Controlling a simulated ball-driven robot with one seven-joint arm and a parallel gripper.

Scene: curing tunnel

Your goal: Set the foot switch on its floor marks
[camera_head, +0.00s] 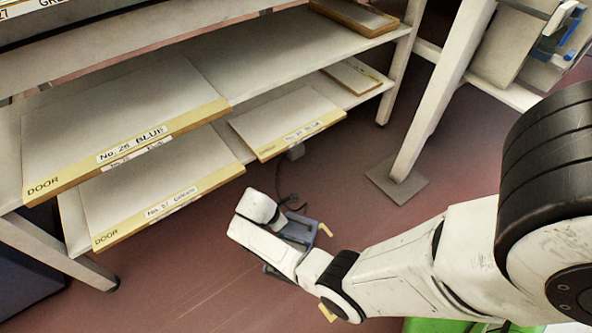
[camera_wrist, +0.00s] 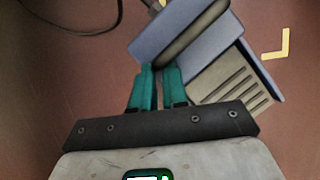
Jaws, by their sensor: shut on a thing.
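The foot switch (camera_head: 301,231) is blue-grey and lies at floor height under the shelf front, partly hidden by my arm in the head view. In the wrist view the foot switch (camera_wrist: 178,27) shows a blue-grey hood and a ribbed grey pedal, turned at an angle. My gripper (camera_wrist: 159,72) has its teal fingers close together, shut on the hood's near edge. Yellow corner floor marks show to the right of the switch (camera_head: 325,230) and nearer, beside my wrist (camera_head: 327,312). One mark (camera_wrist: 277,46) lies just right of the switch, apart from it. I cannot tell whether the switch touches the floor.
A dark cable (camera_wrist: 75,29) runs from the switch along the floor. A shelf rack with door panels (camera_head: 150,210) overhangs at the left and back. A white post (camera_head: 430,110) stands on a floor plate (camera_head: 397,184) at the right. The floor (camera_head: 185,285) at lower left is clear.

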